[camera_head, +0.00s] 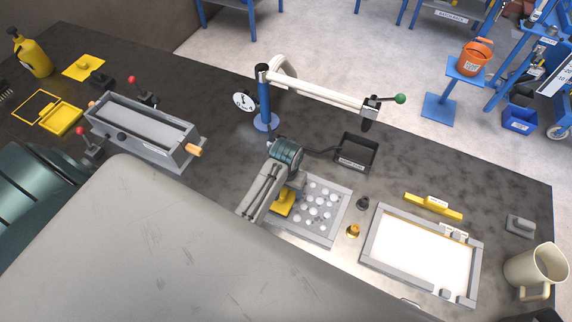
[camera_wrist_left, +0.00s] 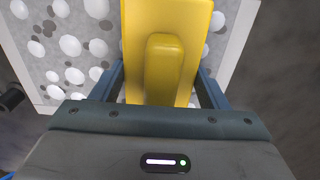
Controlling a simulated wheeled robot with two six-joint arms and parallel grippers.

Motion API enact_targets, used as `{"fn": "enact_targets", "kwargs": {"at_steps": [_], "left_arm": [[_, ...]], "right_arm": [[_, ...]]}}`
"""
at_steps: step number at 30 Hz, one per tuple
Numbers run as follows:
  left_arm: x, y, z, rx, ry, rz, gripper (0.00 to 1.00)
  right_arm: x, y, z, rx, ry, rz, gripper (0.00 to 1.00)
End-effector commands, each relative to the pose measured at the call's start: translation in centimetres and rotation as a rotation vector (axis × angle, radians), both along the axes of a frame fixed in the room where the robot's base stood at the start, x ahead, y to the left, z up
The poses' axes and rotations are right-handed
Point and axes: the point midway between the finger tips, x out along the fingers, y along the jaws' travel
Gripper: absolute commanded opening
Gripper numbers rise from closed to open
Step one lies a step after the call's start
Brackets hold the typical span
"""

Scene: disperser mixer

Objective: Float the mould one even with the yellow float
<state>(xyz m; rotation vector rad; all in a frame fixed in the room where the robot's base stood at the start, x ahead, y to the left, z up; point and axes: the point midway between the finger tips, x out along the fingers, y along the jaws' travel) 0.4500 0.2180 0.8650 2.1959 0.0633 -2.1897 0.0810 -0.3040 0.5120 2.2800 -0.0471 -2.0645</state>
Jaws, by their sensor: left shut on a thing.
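My left gripper (camera_head: 287,190) is shut on the yellow float (camera_head: 283,204), which also shows between the fingers in the left wrist view (camera_wrist_left: 165,65). The float is at the left part of a grey-framed square mould (camera_head: 345,217) with a grey surface dotted with rounded white lumps. This mould also fills the back of the left wrist view (camera_wrist_left: 52,50). I cannot tell if the float touches its surface. No label shows which is mould one. My right gripper is not in view.
A framed white tray (camera_head: 420,255) lies right of the mould, with a yellow bar (camera_head: 433,206) behind it. A black bin (camera_head: 356,153), a small brass weight (camera_head: 353,231) and a dark one (camera_head: 362,203) stand close. A beige jug (camera_head: 535,270) stands at far right. A white boom (camera_head: 320,93) reaches overhead.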

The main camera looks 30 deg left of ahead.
Motion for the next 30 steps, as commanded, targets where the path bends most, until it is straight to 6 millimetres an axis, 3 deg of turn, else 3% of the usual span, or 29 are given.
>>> {"fn": "enact_targets", "kwargs": {"at_steps": [10, 30], "left_arm": [[0.0, -0.2, -0.3, -0.001, 0.0, 0.0, 0.45], [0.2, -3.8, -0.1, -0.002, 0.0, 0.001, 0.45]], "right_arm": [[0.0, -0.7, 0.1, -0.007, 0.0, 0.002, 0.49], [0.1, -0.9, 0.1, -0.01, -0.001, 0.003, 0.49]]}}
